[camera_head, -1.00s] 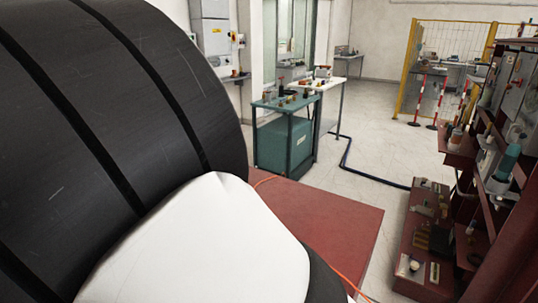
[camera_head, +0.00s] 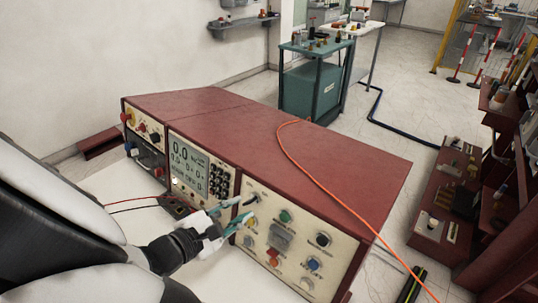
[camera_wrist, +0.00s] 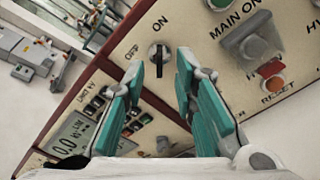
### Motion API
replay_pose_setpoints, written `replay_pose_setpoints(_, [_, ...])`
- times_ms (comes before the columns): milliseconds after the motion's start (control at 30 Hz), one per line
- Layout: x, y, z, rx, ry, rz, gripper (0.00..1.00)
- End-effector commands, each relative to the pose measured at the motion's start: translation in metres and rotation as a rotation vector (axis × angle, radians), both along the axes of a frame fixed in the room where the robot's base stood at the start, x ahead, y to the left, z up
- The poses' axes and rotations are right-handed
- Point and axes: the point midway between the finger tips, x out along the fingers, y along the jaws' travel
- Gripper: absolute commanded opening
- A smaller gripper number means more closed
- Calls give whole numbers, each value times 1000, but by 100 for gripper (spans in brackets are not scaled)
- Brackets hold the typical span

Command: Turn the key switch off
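The key switch (camera_wrist: 159,54) shows in the wrist view as a round metal collar with a dark upright handle. The handle lines up with the ON label above it; the OFF label is to its upper left. My gripper (camera_wrist: 160,78) is open and empty, with its teal fingers apart on the left and right, just short of the switch in the picture. Whether they overlap it in depth, I cannot tell. In the head view my gripper (camera_head: 234,213) is at the front of the red control box (camera_head: 250,125), by the switch's corner of the panel.
A display (camera_head: 188,162) and keypad are left of the switch. Several buttons, including a green one (camera_head: 285,216) and a blue one (camera_head: 313,264), are to its right. An orange cable (camera_head: 330,185) crosses the box top. Red and black leads (camera_head: 135,204) lie at left.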

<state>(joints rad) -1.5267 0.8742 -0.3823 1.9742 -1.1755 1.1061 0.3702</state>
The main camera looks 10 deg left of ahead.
Motion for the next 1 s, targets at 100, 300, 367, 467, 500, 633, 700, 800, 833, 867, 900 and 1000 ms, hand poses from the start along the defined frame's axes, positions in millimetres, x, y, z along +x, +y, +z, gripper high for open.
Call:
replay_pose_setpoints(100, [20, -10, -8, 2, -1, -1, 26])
replay_pose_setpoints(300, [39, -20, -13, 2, -1, -1, 26])
replay_pose_setpoints(367, [41, -21, -14, 2, -1, -1, 26])
replay_pose_setpoints(467, [43, -22, -14, 2, 0, 0, 26])
replay_pose_setpoints(500, [44, -23, -14, 2, 0, 0, 26])
replay_pose_setpoints(633, [43, -23, -14, 1, 0, 0, 26])
replay_pose_setpoints(700, [43, -23, -14, 1, 0, 0, 26])
replay_pose_setpoints(800, [43, -23, -14, 1, 0, 0, 5])
replay_pose_setpoints(833, [43, -23, -14, 1, 0, 0, 0])
replay_pose_setpoints(867, [43, -23, -14, 1, 0, 0, 0])
replay_pose_setpoints(900, [43, -23, -14, 1, 0, 0, 0])
replay_pose_setpoints(1000, [43, -23, -14, 1, 0, 0, 0])
